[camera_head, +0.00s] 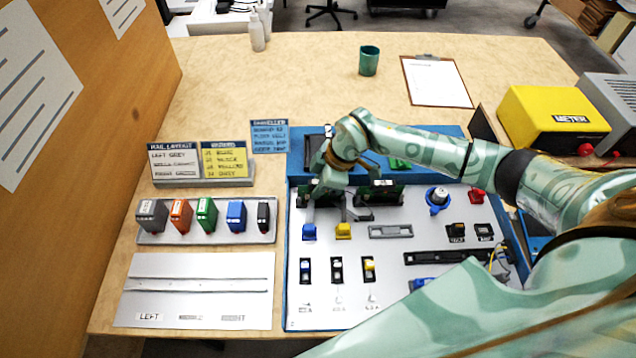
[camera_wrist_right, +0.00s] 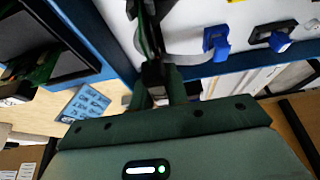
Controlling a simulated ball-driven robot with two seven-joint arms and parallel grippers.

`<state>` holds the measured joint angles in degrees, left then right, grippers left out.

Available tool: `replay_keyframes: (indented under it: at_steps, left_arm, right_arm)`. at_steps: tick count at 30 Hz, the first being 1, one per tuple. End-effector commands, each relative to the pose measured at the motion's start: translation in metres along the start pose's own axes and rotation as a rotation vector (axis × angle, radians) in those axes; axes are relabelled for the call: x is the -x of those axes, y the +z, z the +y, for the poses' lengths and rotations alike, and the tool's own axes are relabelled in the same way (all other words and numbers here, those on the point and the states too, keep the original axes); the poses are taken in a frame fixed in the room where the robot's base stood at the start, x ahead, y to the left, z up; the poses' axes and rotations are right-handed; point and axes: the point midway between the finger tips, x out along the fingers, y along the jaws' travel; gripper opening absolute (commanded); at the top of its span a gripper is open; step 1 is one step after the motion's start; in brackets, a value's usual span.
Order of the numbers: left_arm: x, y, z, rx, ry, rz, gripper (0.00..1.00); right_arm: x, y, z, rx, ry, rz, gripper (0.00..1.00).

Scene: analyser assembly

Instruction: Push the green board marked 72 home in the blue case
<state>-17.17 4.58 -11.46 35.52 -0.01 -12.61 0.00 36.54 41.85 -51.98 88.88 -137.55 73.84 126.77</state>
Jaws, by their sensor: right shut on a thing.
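The blue case (camera_head: 289,265) lies open on the table, its light panel facing up. My right gripper (camera_head: 325,188) reaches down at the panel's upper left. In the right wrist view its fingers (camera_wrist_right: 157,85) are shut on a thin dark green board (camera_wrist_right: 147,35), seen nearly edge-on. In the head view this board (camera_head: 306,196) is partly hidden by the gripper. I cannot read a 72 on it, nor tell how deep it sits. A second dark green board (camera_head: 382,194) stands to its right. My left gripper is not in view.
Blue (camera_head: 309,232) and yellow (camera_head: 343,230) plugs lie just below the gripper. A tray of coloured modules (camera_head: 207,238) and a metal rail plate (camera_head: 195,295) are left of the case. A yellow meter (camera_head: 540,118) stands right. The table behind is mostly clear.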

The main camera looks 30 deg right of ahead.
Motion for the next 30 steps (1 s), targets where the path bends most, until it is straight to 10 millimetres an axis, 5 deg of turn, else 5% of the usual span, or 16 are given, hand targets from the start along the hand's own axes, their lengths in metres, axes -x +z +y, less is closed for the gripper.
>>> replay_keyframes:
  at_steps: [30]
  left_arm:
    - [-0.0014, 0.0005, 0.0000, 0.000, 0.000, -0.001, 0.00]
  right_arm:
    - [-0.0075, 0.0031, -0.0002, 0.000, 0.000, 0.000, 0.00]
